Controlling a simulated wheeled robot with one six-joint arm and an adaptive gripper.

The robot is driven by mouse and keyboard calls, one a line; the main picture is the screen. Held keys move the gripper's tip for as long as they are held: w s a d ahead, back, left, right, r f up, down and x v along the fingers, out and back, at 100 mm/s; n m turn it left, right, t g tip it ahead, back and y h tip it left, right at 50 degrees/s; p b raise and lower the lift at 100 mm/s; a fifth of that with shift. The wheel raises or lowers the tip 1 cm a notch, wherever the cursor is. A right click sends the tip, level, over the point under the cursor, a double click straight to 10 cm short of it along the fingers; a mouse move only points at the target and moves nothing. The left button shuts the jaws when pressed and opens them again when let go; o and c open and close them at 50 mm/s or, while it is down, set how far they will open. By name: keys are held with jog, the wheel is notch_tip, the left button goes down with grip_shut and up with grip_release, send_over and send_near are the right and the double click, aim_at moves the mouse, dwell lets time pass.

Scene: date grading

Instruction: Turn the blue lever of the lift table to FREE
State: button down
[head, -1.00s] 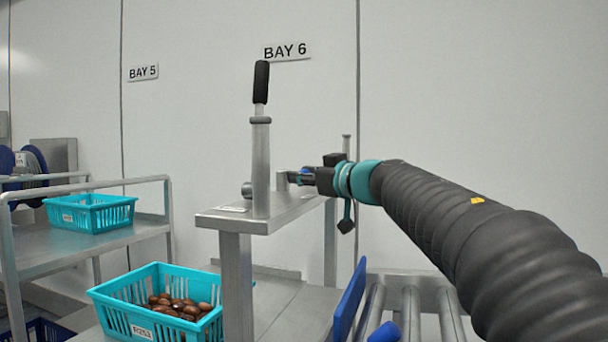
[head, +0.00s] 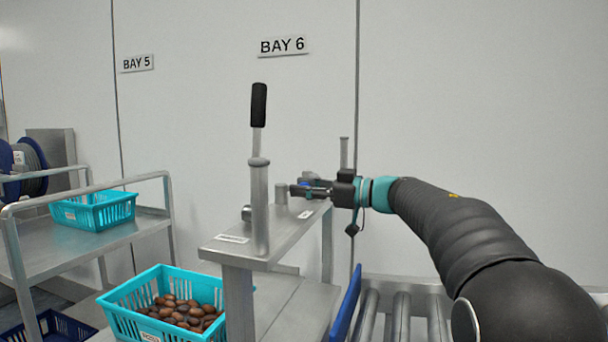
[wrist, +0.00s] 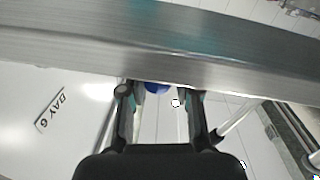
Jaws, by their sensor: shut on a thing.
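The lift table's steel top plate (head: 285,232) carries two small white labels, too small to read. A short round steel post (head: 281,193) stands on it. The blue lever (head: 306,183) shows only as a small patch of blue at my gripper (head: 303,190), beside the post. My gripper is shut on it above the plate's right side. In the wrist view a round blue end (wrist: 157,87) shows between the fingers of my gripper (wrist: 160,95), partly hidden by a broad steel bar across the picture. Which marking the lever points to cannot be read.
A tall upright lever with a black grip (head: 258,105) stands close left of my gripper. A teal basket of dates (head: 120,318) stands below left. A trolley (head: 150,228) holds another teal basket (head: 72,213). Rollers (head: 400,315) and a blue panel (head: 346,305) lie below right.

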jog(key=n+g, duration=0.1)
jog(key=w+n+g, duration=0.1)
jog(key=g, duration=0.1)
jog(key=n+g+y, duration=0.1)
jog(key=shift+w+a+g, duration=0.1)
jog(key=shift+w+g, duration=0.3)
jog(key=shift+w+a+n+g, duration=0.15)
jog(key=shift+w+n+g, duration=0.1)
jog(key=shift+n+g, duration=0.7)
jog(key=shift+g, duration=0.45)
jog(key=c, duration=0.8)
grip_release()
jog(key=shift+a, duration=0.15)
jog(key=shift+d, duration=0.2)
jog(key=d, duration=0.7)
jog(key=shift+w+d, duration=0.15)
jog(key=shift+w, duration=0.05)
